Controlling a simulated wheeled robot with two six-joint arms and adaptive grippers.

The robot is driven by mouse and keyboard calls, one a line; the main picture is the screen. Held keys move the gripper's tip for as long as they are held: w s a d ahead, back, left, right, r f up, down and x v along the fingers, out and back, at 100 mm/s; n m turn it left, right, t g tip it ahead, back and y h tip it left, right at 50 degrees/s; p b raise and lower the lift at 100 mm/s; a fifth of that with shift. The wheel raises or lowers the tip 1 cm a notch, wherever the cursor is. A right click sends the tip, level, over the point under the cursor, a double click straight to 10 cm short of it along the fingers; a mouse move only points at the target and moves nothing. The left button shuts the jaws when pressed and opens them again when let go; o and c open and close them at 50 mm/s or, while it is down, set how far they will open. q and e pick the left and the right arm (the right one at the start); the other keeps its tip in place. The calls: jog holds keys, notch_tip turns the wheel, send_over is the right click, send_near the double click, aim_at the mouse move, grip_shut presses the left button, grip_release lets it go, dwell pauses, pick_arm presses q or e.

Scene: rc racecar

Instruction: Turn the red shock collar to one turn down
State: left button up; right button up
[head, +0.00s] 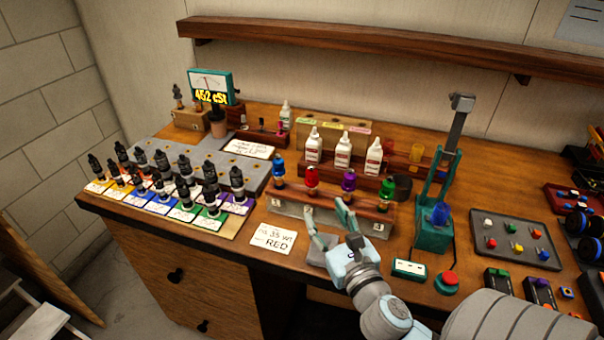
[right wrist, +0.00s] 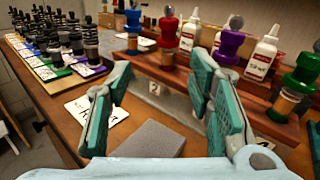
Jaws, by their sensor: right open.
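The red shock (head: 311,178) stands upright in a wooden rack (head: 330,203) on the bench, between a blue shock (head: 278,172) and a purple shock (head: 348,182). A green shock (head: 387,190) stands at the rack's right end. In the right wrist view the red shock (right wrist: 168,30) is beyond the fingers, near the top centre. My right gripper (head: 331,222) is open and empty in front of the rack, apart from the red shock; its spread fingers (right wrist: 162,78) frame the rack front in the wrist view. My left gripper is not in view.
A card (head: 272,240) reading "35 WT" and "RED" lies left of my right gripper, beside a grey pad (right wrist: 145,140). White bottles (head: 343,150) stand behind the rack. A teal stand (head: 436,225) is at its right. Several dark shocks (head: 160,165) fill the left.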

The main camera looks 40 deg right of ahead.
aim_at(314, 185)
jog(key=w+d, duration=0.1)
jog(key=w, duration=0.2)
jog(key=w+d+r, duration=0.1)
jog(key=shift+w+d, duration=0.3)
jog(key=shift+d, duration=0.05)
jog(key=x, duration=0.6)
jog(key=shift+f, duration=0.3)
jog(key=shift+w, duration=0.35)
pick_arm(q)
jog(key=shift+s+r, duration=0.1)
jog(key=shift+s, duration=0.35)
pick_arm(e)
jog(key=shift+r, duration=0.1)
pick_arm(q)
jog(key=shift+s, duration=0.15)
pick_arm(e)
jog(key=shift+s, duration=0.1)
jog(key=shift+c, duration=0.4)
grip_shut()
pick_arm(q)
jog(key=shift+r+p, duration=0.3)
pick_arm(e)
jog(key=shift+d+m+g+h, duration=0.1)
jog(key=shift+m+g+h, duration=0.2)
jog(key=shift+m+h, duration=0.85)
